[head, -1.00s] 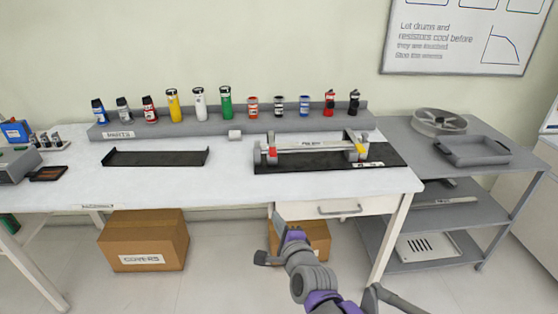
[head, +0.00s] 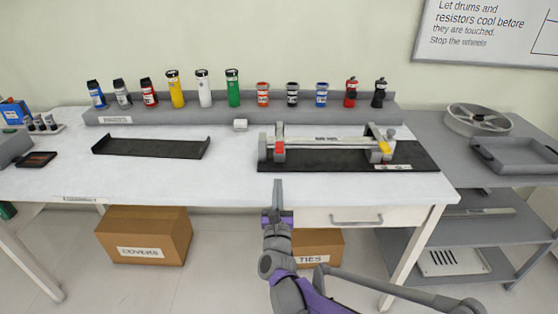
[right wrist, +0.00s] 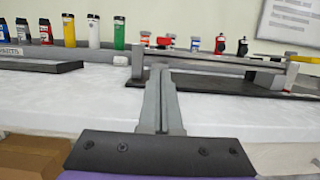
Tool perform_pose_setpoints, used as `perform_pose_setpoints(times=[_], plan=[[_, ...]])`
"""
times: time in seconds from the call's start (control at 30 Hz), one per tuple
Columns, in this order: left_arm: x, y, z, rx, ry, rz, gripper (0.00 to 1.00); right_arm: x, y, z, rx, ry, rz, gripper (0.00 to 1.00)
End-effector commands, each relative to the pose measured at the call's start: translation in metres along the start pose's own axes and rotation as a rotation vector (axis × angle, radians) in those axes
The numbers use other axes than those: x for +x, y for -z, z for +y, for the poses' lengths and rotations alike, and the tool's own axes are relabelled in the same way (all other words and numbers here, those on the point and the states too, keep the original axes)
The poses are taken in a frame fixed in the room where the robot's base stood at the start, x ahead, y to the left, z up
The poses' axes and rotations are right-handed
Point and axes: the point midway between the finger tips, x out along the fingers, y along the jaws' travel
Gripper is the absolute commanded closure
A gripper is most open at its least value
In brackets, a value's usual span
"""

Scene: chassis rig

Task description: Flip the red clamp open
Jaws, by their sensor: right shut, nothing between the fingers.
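The red clamp (head: 280,147) is a small red piece on the grey left post of the chassis rig (head: 325,145). The rig stands on a black mat (head: 420,158) at the right of the bench, with a yellow clamp (head: 384,147) at its right end.
The white bench top (head: 230,180) is clear in front of the rig. A black tray (head: 150,148) lies left, and a small white block (head: 240,125) sits between. Several bottles and cans stand on the grey rear shelf (head: 215,116). A grey shelf cart (head: 465,160) stands right.

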Motion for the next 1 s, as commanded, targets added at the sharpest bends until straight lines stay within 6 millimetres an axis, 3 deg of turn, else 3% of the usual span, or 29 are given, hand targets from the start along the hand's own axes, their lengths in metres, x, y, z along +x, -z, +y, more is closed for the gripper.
perform_pose_setpoints(times=[0.23, 0.7, 1.0], plan=[[0.001, 0.0, 0.0, 0.0, 0.0, 0.0, 0.5, 0.015, 0.001, 0.0, -0.003, 0.0, 0.0, 1.0], [0.005, -0.002, 0.0, 0.0, 0.0, -0.002, 0.5, 0.091, 0.001, 0.0, -0.004, -0.001, 0.001, 1.0], [0.005, -0.002, 0.0, 0.0, 0.0, -0.002, 0.5, 0.101, 0.0, 0.0, -0.003, -0.001, 0.001, 1.0]])
